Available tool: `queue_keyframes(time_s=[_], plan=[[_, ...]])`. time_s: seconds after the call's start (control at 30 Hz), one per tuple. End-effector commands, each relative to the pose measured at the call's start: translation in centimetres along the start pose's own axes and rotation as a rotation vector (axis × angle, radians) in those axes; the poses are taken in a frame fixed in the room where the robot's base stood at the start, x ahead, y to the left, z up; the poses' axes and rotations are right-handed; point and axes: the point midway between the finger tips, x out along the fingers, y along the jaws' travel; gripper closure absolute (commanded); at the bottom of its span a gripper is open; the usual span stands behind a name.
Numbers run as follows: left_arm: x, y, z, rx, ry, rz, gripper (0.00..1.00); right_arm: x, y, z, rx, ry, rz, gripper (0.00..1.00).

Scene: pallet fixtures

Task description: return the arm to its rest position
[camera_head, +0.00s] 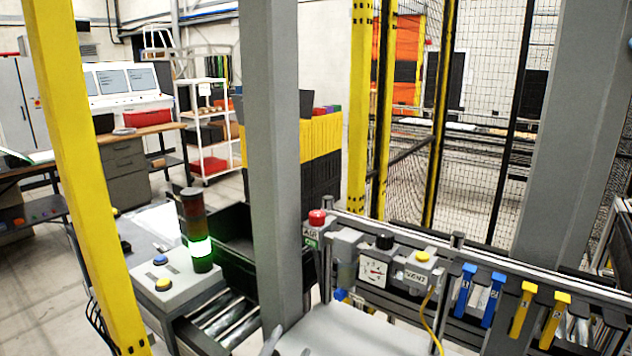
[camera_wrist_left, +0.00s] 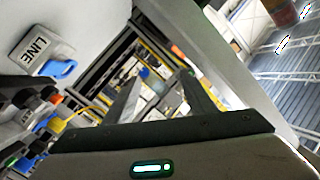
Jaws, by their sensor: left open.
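My left gripper (camera_wrist_left: 160,82) shows in the left wrist view. Its two dark fingers stand apart, with nothing held between them, and the wrist is tilted against the scene. In the head view I cannot clearly make out its fingertips; a pale grey shape at the bottom centre may be part of my arm. My right gripper is not in view.
A grey post (camera_head: 270,150) and a yellow post (camera_head: 80,170) stand close in front. A control box with a green-lit signal tower (camera_head: 197,230) is at left. A rail carries a red button (camera_head: 317,217), a gauge (camera_head: 373,271) and blue and yellow clips.

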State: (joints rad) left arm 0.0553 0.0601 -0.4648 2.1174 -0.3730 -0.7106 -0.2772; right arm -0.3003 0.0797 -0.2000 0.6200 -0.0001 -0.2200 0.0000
Motion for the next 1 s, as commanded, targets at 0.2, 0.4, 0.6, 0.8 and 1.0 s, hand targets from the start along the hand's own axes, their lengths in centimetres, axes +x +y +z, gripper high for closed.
queue_keyframes(time_s=[0.2,0.4,0.6,0.8,1.0], plan=[[-7.7,3.0,11.5,-0.21,-0.341,0.111,0.5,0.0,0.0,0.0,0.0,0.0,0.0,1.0],[-17.0,5.8,19.3,-0.375,-0.643,0.201,0.5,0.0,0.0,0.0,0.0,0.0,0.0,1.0],[-24.8,7.5,23.2,-0.477,-0.857,0.26,0.5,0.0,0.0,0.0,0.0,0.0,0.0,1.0],[-29.9,8.4,24.9,-0.532,-0.992,0.294,0.5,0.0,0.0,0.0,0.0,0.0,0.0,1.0],[-34.3,9.0,25.9,-0.573,-1.1,0.321,0.5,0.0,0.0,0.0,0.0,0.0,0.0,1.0]])
